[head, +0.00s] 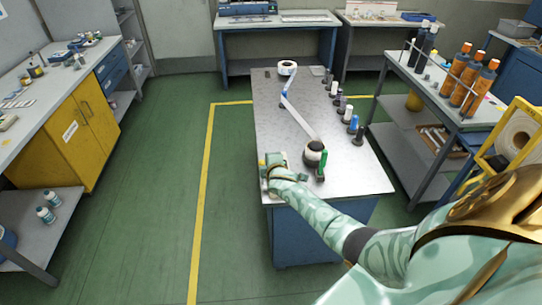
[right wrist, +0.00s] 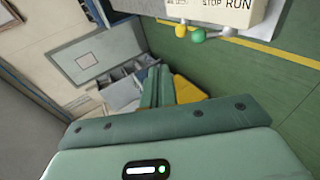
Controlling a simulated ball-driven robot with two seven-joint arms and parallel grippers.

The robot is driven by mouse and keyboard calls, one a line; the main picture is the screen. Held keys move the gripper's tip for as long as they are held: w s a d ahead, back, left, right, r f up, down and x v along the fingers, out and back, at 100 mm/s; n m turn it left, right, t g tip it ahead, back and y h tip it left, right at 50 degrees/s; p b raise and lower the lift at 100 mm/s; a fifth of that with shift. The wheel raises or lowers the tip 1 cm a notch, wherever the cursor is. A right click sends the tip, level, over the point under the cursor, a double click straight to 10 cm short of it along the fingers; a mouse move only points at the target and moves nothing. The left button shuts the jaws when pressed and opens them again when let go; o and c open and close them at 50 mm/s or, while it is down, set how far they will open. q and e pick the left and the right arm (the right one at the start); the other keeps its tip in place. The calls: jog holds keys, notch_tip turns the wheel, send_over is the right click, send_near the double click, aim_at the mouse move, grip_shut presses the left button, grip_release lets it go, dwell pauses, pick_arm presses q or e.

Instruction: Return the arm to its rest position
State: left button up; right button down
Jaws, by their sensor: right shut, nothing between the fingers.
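My right arm comes in from the right in the head view and reaches to the near left corner of the steel-topped bench (head: 350,183). My right gripper is at that corner, beside a small pale control box (head: 281,158); its fingers are hard to make out there. In the right wrist view the green fingers of my right gripper (right wrist: 158,75) are together and empty. The control box (right wrist: 215,10), lettered STOP and RUN with coloured knobs below, is at the top, apart from the fingers. My left gripper is not in view.
On the bench a white web (head: 300,118) runs from a far roll (head: 288,67) to a near dark-and-white roll (head: 314,152) beside a green handle (head: 323,163). Several bottles line the right edge. A shelf cart (head: 430,100) stands right. Green floor (head: 150,210) is clear at left.

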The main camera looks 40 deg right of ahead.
jog(key=shift+s+a+r, duration=0.35)
jog(key=shift+s+r, duration=0.2)
jog(key=shift+r, duration=0.15)
jog(key=shift+w, duration=0.1)
